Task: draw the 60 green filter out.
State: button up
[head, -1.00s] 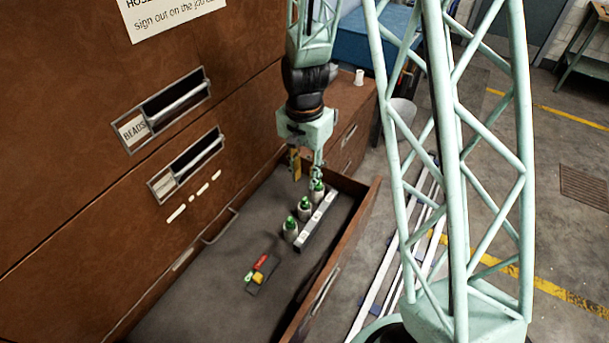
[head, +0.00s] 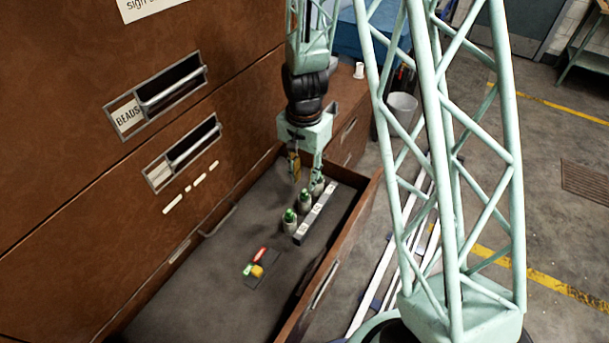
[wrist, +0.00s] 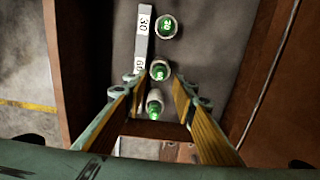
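Three pale canisters with green tops stand in a row in the open drawer: a near one (head: 290,221), a middle one (head: 305,201) and a far one (head: 317,187). A grey label strip (head: 318,212) runs beside them. In the wrist view the strip shows 30 (wrist: 143,25) and, partly covered by a finger, what looks like 60 (wrist: 139,66). The canister at its top (wrist: 166,27) is beside 30; another (wrist: 160,71) is beside 60. The lowest (wrist: 154,104) appears between my fingers. My gripper (head: 305,178) is open and empty, pointing down above the row's far end.
The drawer's front wall (head: 335,270) and the brown cabinet face (head: 70,190) flank the row. A small dark pad with red, yellow and green pieces (head: 257,271) lies nearer. The grey drawer floor (head: 195,290) is mostly bare.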

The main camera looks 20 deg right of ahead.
aim_at(305, 190)
jog(key=shift+f+b, duration=1.85)
jog(key=shift+f, duration=0.65)
jog(key=shift+c, duration=0.2)
jog(key=c, duration=0.8)
